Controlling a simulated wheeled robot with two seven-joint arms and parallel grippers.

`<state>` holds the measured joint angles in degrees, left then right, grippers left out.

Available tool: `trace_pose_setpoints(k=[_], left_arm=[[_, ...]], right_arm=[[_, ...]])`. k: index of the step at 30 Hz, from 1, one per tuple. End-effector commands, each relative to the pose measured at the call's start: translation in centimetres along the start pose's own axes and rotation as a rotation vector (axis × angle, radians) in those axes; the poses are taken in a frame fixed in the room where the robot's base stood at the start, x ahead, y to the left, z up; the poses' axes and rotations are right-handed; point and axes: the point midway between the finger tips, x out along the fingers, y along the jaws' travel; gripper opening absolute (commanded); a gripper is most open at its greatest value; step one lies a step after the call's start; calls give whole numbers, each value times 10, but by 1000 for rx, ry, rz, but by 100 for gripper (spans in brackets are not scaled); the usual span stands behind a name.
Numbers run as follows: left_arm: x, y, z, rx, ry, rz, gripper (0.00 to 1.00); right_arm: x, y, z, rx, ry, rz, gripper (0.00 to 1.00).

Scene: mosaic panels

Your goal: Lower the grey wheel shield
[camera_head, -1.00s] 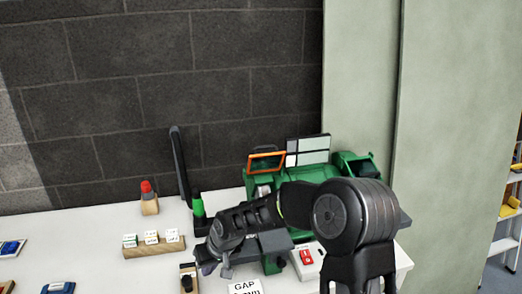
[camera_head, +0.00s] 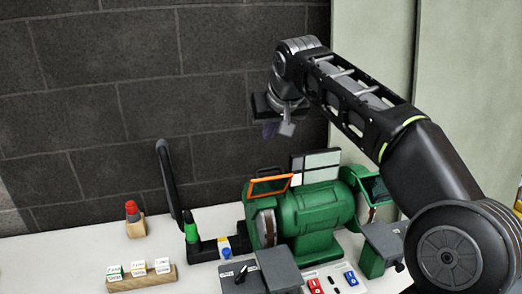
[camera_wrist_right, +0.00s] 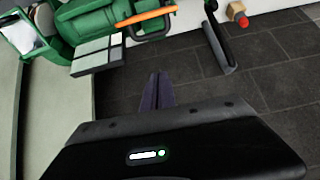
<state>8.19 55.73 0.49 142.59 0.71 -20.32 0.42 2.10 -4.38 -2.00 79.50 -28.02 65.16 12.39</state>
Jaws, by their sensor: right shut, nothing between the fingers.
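The green bench grinder (camera_head: 318,208) stands on the white bench. An orange-framed shield (camera_head: 270,186) sits raised over its left wheel. A green-edged shield with a pane (camera_head: 375,187) is at its right end; it also shows in the right wrist view (camera_wrist_right: 28,32). A grey and white panel (camera_head: 318,166) stands upright behind the grinder and shows in the wrist view (camera_wrist_right: 97,55). I cannot tell for sure which part is the grey shield. My right gripper (camera_head: 278,131) is shut and empty, above the grinder and clear of it; its fingers (camera_wrist_right: 157,88) meet.
Grey rest blocks (camera_head: 280,268) and a red and blue switch plate (camera_head: 334,280) are in front of the grinder. A wooden label block (camera_head: 142,278) lies further left. Air beside the wall is free.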

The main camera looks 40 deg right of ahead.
Motion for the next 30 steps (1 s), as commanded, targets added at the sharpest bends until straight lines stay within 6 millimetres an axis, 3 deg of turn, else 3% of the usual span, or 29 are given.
trace_pose_setpoints(k=[11, 17, 23, 30], left_arm=[[0, 0, 1, -1, -1, -1, 36], [-3, 0, 1, -1, -2, -1, 36], [-10, 2, 1, -2, -4, -3, 36], [-23, 5, 1, -5, -8, -7, 36]], right_arm=[[1, 0, 0, -1, -1, 0, 0], [13, 0, 0, -1, -4, 1, 0], [42, 0, 0, -2, -6, 2, 0], [92, 0, -1, -1, -6, 1, 0]])
